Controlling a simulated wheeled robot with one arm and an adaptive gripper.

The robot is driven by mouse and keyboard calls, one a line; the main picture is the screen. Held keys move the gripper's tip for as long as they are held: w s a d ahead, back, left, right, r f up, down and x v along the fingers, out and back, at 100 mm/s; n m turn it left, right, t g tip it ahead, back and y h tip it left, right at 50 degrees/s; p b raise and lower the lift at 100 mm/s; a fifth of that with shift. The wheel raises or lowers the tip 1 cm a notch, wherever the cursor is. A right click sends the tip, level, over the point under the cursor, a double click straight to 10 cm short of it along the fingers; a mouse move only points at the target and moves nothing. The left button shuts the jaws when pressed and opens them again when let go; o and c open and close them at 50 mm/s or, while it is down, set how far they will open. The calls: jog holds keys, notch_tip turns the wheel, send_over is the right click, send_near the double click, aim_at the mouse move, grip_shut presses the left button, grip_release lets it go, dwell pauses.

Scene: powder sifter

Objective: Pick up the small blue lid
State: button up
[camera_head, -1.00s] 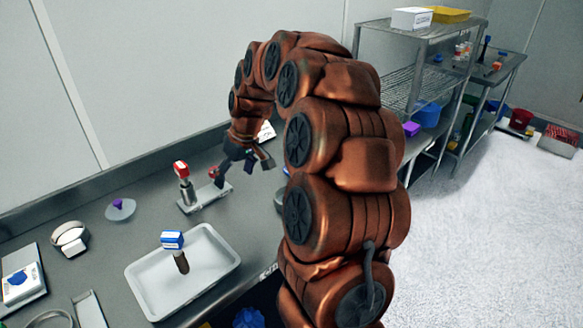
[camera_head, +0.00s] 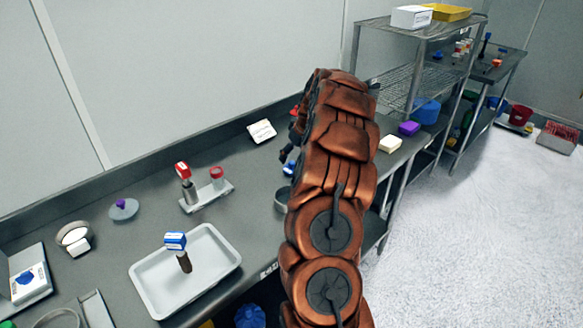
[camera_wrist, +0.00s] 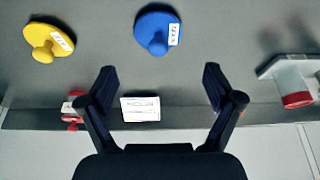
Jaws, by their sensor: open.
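The small blue lid (camera_wrist: 157,30), round with a knob and a white label, lies on the grey counter at the top middle of the wrist view. In the head view, a small blue patch (camera_head: 289,168) beside my arm looks like part of it; the rest is hidden. My gripper (camera_wrist: 160,72) is open and empty. Its fingers are spread on either side of the lid's line in the wrist view, with the lid beyond the fingertips and apart from them. In the head view my arm hides most of the gripper.
A yellow lid (camera_wrist: 48,40) lies beside the blue one. A white card (camera_head: 262,131) stands near the wall. A stand with red-capped containers (camera_head: 207,195) is to the left, and a white tray (camera_head: 150,272) is nearer. A grey ring (camera_head: 282,200) sits partly behind my arm.

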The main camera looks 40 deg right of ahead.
aim_at(292, 162)
jog(key=shift+s+p+x, duration=0.2)
jog(key=shift+p+x, duration=0.55)
jog(key=shift+x, duration=0.55)
jog(key=shift+s+p+x, duration=0.2)
jog(key=shift+p+x, duration=0.5)
jog(key=shift+x, duration=0.65)
jog(key=shift+d+f, duration=0.1)
jog(key=shift+f, duration=0.05)
jog(key=c, duration=0.9)
